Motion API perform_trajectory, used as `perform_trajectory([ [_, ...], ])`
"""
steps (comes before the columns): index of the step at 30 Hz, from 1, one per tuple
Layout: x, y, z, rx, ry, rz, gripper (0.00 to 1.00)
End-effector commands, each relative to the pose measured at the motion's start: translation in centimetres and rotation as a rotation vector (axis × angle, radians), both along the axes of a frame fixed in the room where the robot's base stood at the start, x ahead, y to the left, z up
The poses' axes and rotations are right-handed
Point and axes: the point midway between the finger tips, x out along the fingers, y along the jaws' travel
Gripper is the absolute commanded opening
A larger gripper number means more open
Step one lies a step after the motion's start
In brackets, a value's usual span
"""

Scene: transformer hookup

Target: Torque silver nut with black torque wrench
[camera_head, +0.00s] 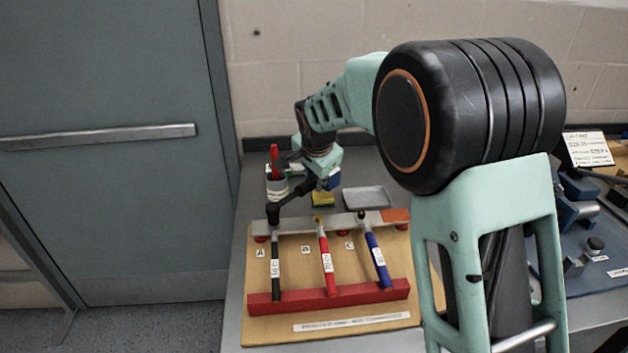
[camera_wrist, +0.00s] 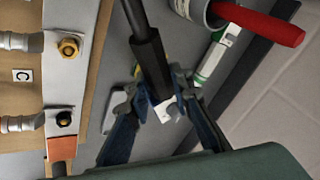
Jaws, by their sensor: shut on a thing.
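My gripper (camera_head: 322,178) is shut on the black torque wrench (camera_head: 297,194) above the board's back edge. In the wrist view, my gripper (camera_wrist: 165,108) holds the wrench's dark handle (camera_wrist: 148,55), beside a small white tag. In the head view, the wrench slants down left to its head at the black cable's (camera_head: 276,262) upper end, by label A. I cannot tell whether it is seated. The silver nut is not visible there. In the wrist view, a gold nut (camera_wrist: 68,47) and a dark nut (camera_wrist: 64,118) sit on the metal bar (camera_wrist: 58,83).
The wooden board (camera_head: 345,250) also carries a red cable (camera_head: 326,262), a blue cable (camera_head: 377,257) and a red rail (camera_head: 330,297). Behind it are a grey tray (camera_head: 367,197), a yellow sponge (camera_head: 323,199) and a cup (camera_head: 277,187) with a red-handled item. Tools lie at right.

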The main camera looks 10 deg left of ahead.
Motion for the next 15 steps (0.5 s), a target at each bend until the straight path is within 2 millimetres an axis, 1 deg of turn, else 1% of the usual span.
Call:
perform_trajectory([
  [5,0.09,0.0,0.22,0.002,-0.003,-0.001,0.0],
  [15,-0.23,-0.33,0.02,0.001,-0.004,-0.034,0.0],
])
